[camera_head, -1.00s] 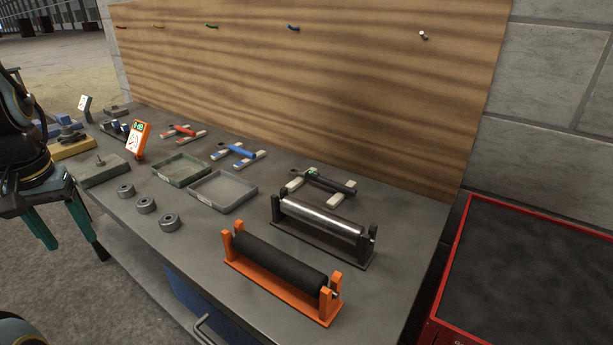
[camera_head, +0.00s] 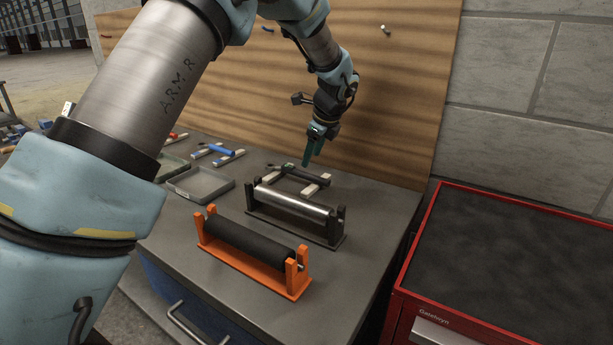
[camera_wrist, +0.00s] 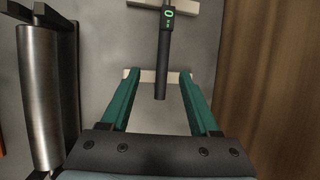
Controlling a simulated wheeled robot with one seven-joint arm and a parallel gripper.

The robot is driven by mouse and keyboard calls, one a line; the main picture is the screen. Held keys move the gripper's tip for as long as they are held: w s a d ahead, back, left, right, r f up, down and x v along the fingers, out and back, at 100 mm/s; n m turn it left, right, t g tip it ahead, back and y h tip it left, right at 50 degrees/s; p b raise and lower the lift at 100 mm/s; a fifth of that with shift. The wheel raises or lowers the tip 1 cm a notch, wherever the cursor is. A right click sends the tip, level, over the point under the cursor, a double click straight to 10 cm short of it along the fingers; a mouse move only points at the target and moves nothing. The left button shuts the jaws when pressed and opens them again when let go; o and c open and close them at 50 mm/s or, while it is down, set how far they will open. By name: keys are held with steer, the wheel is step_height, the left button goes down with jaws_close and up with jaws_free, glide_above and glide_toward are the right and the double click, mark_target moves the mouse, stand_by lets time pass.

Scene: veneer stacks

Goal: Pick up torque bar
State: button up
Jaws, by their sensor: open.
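A dark bar with a green-lit display, which looks like the torque bar (camera_head: 316,180), lies across two pale rest blocks (camera_head: 318,190) behind the steel roller. In the wrist view the bar (camera_wrist: 163,65) runs lengthwise, its handle end between my two teal fingers in the picture. My gripper (camera_head: 308,164) is open and points down over the bar. In the wrist view its fingertips (camera_wrist: 158,74) stand apart on either side, with gaps to the bar. They look slightly above it; the exact height is hard to tell.
A steel roller on a black stand (camera_head: 295,205) is close in front of the bar. A black roller on an orange stand (camera_head: 250,241) is nearer. A wooden board (camera_head: 400,110) rises behind. A blue-handled tool (camera_head: 216,149) and a grey tray (camera_head: 200,186) lie left; a red cabinet (camera_head: 510,260) stands right.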

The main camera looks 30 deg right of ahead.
mark_target(305, 173)
steer(key=x, duration=0.3)
steer(key=shift+p, duration=0.3)
steer(key=p+x, duration=0.1)
steer(key=x, duration=0.1)
steer(key=w+p+x, duration=0.1)
steer(key=x, duration=0.1)
steer(key=shift+w+f, duration=0.2)
steer(key=shift+f, duration=0.25)
jaws_close()
